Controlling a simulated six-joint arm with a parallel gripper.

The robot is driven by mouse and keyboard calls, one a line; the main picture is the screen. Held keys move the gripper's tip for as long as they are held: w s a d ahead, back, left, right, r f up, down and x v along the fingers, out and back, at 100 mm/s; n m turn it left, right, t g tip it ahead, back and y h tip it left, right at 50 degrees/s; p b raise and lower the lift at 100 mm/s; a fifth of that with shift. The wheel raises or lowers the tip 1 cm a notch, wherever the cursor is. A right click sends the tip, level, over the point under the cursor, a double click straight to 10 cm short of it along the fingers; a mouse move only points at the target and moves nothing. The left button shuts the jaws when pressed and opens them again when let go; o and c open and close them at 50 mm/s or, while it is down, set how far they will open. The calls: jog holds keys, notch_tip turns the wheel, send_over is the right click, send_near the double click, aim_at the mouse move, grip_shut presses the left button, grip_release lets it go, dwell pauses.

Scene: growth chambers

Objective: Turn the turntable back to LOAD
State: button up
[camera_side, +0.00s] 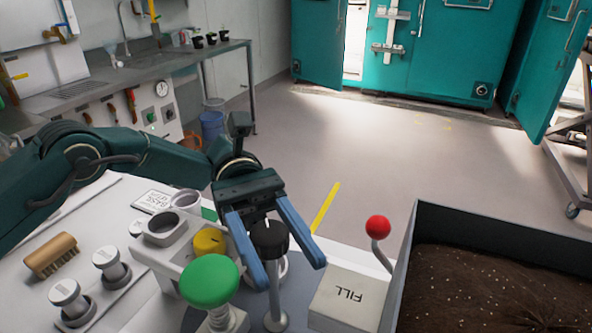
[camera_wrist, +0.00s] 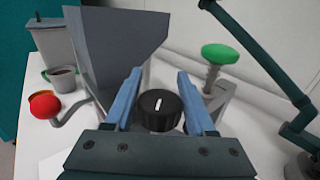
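A black round knob (camera_side: 269,238) with a white pointer line stands on a metal post at the front of the white bench. My gripper (camera_side: 287,273) is open, its two blue fingers on either side of the knob. In the wrist view the knob (camera_wrist: 160,112) sits between the fingers, with a gap showing on both sides. Its white line points roughly away from my palm there. No LOAD mark is readable, and the turntable itself cannot be made out clearly; my gripper hides part of that area.
A green mushroom button (camera_side: 210,281) stands close left of my fingers. A red-ball lever (camera_side: 378,228) and a white FILL block (camera_side: 345,297) are to the right, beside a soil bin (camera_side: 412,262).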

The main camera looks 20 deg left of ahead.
jog(key=shift+o, duration=1.1)
jog(key=shift+w+n+t+h, duration=0.1)
jog(key=shift+n+t+h, duration=0.3)
jog(key=shift+t, duration=0.1)
